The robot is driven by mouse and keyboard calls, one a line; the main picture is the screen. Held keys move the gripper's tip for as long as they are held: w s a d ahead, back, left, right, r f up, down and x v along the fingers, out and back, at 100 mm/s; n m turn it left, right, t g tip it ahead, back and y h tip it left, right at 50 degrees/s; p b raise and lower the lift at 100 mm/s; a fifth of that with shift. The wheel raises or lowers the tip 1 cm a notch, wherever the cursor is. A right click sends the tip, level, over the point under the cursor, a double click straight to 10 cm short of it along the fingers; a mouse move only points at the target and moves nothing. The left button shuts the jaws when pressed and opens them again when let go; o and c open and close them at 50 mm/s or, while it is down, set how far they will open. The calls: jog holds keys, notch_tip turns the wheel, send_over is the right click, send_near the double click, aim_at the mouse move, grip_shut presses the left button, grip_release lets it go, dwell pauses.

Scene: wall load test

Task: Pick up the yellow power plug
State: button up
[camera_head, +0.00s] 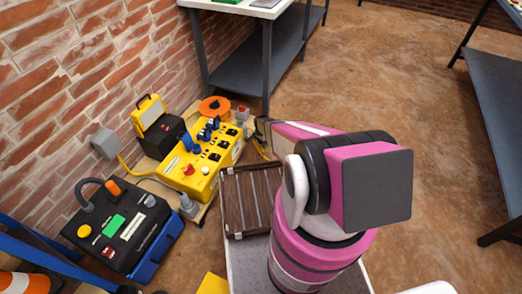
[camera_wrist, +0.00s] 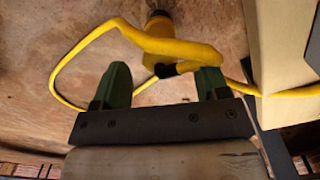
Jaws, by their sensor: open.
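The yellow power plug (camera_wrist: 185,48), with a dark end and a looping yellow cable, shows in the wrist view just beyond my fingertips. Part of it overlaps the right finger in the picture; I cannot tell whether they touch. My gripper (camera_wrist: 162,80) is open, its two green fingers apart, with the plug's dark end seen across the gap. In the head view my gripper (camera_head: 262,132) is at the right end of the yellow power box (camera_head: 190,175), mostly hidden by my arm. Yellow cable (camera_head: 262,149) shows there beside it; the plug itself is not clear.
A brown slatted crate (camera_head: 250,200) lies beside the power box. A table leg (camera_head: 267,70) rises behind. Open floor (camera_head: 400,90) lies to the right.

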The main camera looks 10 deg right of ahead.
aim_at(261, 147)
jog(key=shift+f, duration=2.55)
jog(key=c, duration=1.1)
